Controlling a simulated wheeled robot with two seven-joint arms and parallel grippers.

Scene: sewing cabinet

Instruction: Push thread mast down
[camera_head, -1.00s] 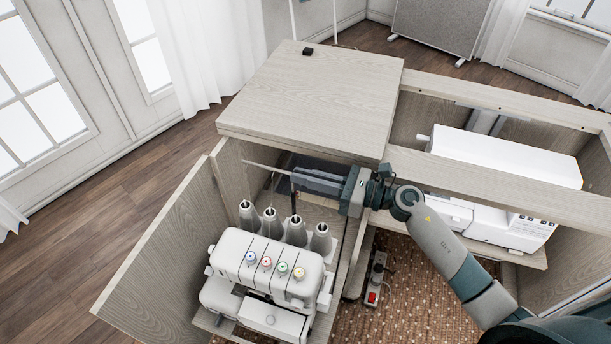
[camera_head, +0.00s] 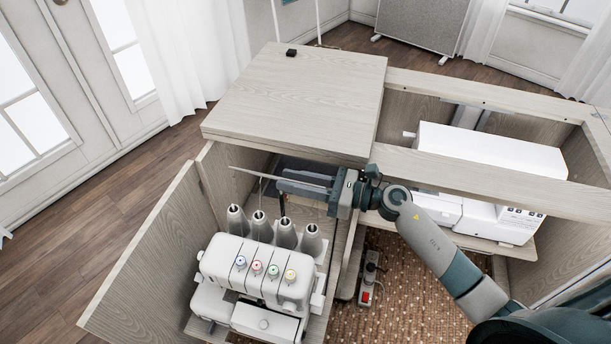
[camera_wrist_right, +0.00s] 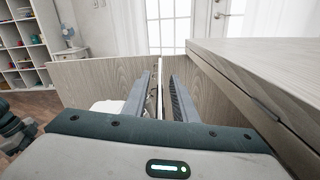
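The white serger (camera_head: 255,272) stands in the open left bay of the cabinet, with several grey thread cones (camera_head: 261,227) behind its coloured dials. The thread mast is a dark upright post (camera_head: 282,205) behind the cones with a thin, pale crossbar (camera_head: 248,172) at its top. My right gripper (camera_head: 280,180) reaches in from the right at crossbar height. The fingers hide the crossbar's right part; contact cannot be told. My left gripper is out of view.
The wooden cabinet top (camera_head: 300,95) lies close behind the gripper. An open door panel (camera_head: 145,255) stands left of the serger. A white sewing machine (camera_head: 490,150) sits in the right bay. A power strip (camera_head: 368,280) lies below.

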